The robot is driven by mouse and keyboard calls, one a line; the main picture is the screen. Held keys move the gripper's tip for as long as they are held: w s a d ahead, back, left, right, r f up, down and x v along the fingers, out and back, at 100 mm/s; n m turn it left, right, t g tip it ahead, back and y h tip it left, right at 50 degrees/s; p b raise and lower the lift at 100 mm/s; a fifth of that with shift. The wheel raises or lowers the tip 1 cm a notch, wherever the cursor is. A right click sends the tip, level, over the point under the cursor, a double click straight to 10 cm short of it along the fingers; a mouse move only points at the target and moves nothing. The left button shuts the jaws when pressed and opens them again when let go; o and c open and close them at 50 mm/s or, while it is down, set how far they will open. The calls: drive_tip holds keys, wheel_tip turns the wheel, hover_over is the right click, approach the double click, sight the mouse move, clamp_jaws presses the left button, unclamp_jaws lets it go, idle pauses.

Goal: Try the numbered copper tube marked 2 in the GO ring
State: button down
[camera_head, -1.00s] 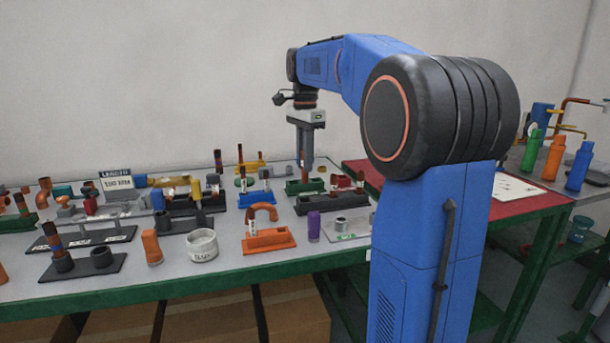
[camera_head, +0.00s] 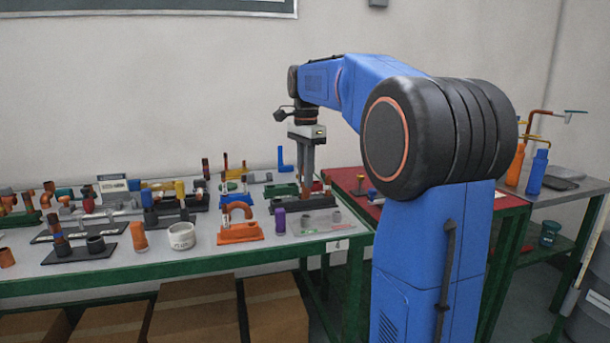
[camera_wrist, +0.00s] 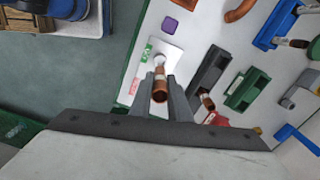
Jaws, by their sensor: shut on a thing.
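My gripper (camera_wrist: 161,98) is shut on a copper tube (camera_wrist: 160,94) with a pale band; no number is readable on it. The tube's open end faces the wrist camera. In the head view my gripper (camera_head: 306,188) points down over the back right of the bench. A pale gauge plate (camera_wrist: 172,47) with a green label and a red label lies beyond the tube in the wrist view. A grey ring (camera_wrist: 160,60) beside the green label shows just past the tube's far end. I cannot tell whether they touch. In the head view the plate carries two rings (camera_head: 308,221) (camera_head: 336,216).
A purple cylinder (camera_head: 280,220) and an orange holder with a copper bend (camera_head: 239,230) stand left of the plate. A black holder (camera_wrist: 208,72) and a green holder (camera_wrist: 247,90) lie right of it in the wrist view. A red-topped table (camera_head: 350,180) adjoins the bench.

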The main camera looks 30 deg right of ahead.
sight(306, 198)
drive_tip(key=shift+f, duration=0.1)
drive_tip(key=shift+f, duration=2.4)
drive_tip(key=shift+f, duration=1.5)
drive_tip(key=shift+r, duration=0.15)
drive_tip(key=shift+r, duration=1.5)
drive_tip(key=shift+r, duration=2)
